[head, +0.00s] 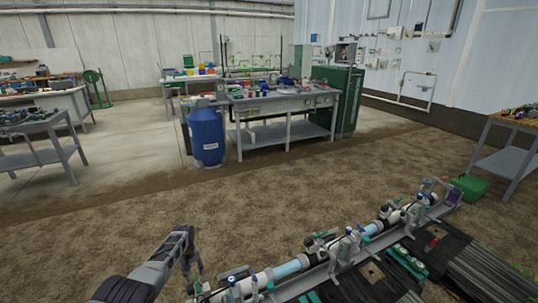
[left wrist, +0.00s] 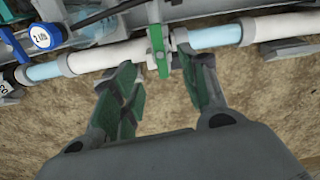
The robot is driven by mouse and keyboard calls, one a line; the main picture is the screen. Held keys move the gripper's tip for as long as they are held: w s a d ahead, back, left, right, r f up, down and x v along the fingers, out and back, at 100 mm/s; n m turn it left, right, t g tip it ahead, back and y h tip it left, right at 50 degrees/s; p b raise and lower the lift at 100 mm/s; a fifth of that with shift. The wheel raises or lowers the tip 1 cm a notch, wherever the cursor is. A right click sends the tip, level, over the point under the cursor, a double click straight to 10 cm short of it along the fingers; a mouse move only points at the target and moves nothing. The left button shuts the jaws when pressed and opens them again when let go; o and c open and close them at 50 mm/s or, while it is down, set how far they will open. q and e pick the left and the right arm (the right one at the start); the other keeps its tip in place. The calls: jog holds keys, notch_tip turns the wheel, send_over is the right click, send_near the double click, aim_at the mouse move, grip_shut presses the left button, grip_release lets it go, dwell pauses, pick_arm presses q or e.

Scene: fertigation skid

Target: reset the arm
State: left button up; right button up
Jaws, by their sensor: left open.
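My left gripper (head: 187,250) comes in from the lower left in the head view, beside the near left end of the pipe skid (head: 318,267). In the left wrist view the left gripper (left wrist: 160,78) has its green-padded fingers spread apart with nothing held between them. A green valve handle (left wrist: 157,48) on the white pipe (left wrist: 105,58) shows just beyond the fingertips; I cannot tell whether a finger touches the valve. My right gripper is not in view.
The skid carries white and light-blue pipe sections (head: 287,268) and several fittings. A green box (head: 470,187) lies beyond its far end. A blue barrel (head: 207,135) stands by a grey workbench (head: 262,103). The brown floor (head: 120,215) between is clear.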

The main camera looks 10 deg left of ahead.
pick_arm(q)
jog(key=shift+m, duration=0.4)
